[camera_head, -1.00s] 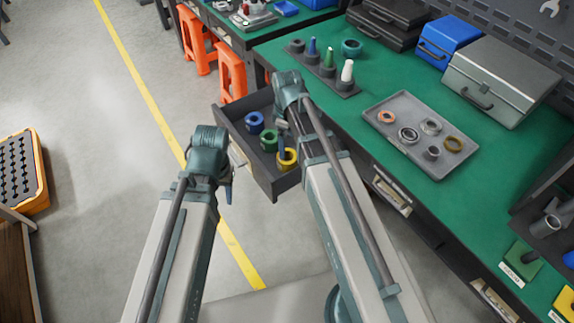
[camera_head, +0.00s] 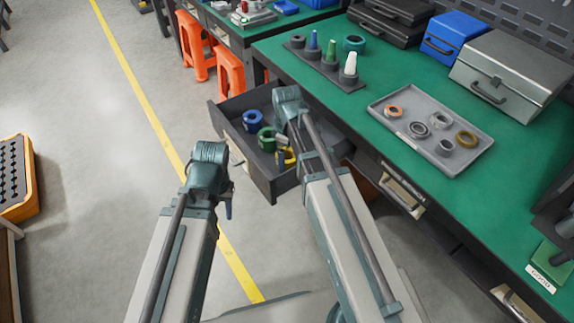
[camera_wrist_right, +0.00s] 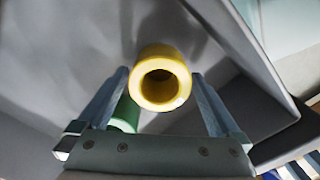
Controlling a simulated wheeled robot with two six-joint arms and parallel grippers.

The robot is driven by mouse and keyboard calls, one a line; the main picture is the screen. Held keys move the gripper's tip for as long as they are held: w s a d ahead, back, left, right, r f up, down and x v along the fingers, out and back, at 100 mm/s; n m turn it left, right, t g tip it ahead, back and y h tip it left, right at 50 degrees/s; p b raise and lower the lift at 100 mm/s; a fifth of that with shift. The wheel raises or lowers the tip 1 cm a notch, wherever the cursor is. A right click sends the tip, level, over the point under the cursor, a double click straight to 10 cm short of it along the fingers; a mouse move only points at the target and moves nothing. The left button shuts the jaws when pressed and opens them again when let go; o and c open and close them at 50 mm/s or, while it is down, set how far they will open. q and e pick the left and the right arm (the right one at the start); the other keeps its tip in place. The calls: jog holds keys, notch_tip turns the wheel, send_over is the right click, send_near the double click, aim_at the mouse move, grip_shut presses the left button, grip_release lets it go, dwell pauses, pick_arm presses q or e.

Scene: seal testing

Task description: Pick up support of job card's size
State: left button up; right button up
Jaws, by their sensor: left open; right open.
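The open drawer (camera_head: 240,160) holds a blue support (camera_head: 253,120), a green support (camera_head: 264,138) and a yellow support (camera_head: 291,157), all ring-shaped. My right gripper (camera_wrist_right: 160,78) is open. In the right wrist view, the yellow support (camera_wrist_right: 160,75) sits between its two fingers, with gaps visible on both sides. Part of the green support (camera_wrist_right: 125,115) shows behind the left finger. My left gripper (camera_head: 227,207) is open and empty, outside the drawer on the left.
On the green bench (camera_head: 330,85) stand a grey tray (camera_head: 388,108) with several rings, a dark rack of coloured cones (camera_head: 325,68), and blue and grey toolboxes. Orange stools (camera_head: 232,75) stand behind the drawer. The floor to the left is clear near my left arm.

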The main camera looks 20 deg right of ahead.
jog(key=shift+f, duration=0.7)
jog(key=shift+r, duration=0.1)
grip_shut()
